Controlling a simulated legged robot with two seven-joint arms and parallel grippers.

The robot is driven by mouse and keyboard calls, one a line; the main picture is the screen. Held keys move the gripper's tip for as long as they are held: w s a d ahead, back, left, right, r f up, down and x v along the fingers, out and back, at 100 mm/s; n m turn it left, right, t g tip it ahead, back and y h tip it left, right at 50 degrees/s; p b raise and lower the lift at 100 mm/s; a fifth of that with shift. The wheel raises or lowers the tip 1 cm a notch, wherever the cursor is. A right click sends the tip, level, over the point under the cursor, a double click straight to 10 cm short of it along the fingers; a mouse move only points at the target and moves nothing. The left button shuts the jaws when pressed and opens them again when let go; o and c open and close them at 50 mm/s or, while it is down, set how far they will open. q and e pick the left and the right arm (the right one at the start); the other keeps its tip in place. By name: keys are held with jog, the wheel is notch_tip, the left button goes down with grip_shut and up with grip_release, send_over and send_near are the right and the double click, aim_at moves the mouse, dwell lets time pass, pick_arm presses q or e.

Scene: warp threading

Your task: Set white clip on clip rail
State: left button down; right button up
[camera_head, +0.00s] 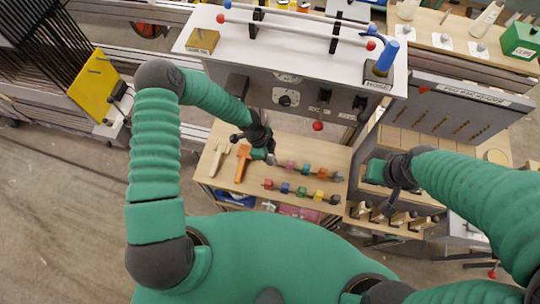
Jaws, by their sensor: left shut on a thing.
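My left gripper (268,153) is over the wooden bench, beside the left end of the upper row of coloured clips. It is shut on a small pale piece (271,159), which looks like the white clip but is mostly hidden by the fingers. An upper row of coloured clips (306,169) and a lower row (301,191) lie on the bench on dark rails; I cannot tell which is the clip rail. My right gripper (391,188) is at the bench's right side, away from the clips; its fingers are too dark and small to read.
A wooden fork (219,158) and an orange tool (242,162) lie left of my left gripper. A grey machine panel with a red knob (318,126) rises behind the bench. A blue-handled tool (386,58) stands above. Wooden parts (398,218) sit below my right gripper.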

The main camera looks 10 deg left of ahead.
pick_arm(q)
jog(key=shift+d+f, duration=0.15)
jog(key=shift+f, duration=0.05)
jog(key=shift+d+f+b, duration=0.1)
jog(key=shift+f+b, duration=0.15)
jog(key=shift+b, duration=0.1)
jog(key=shift+f+b, duration=0.3)
jog(key=shift+f, duration=0.05)
jog(key=c, duration=1.1)
grip_release()
jog(key=shift+c, duration=0.2)
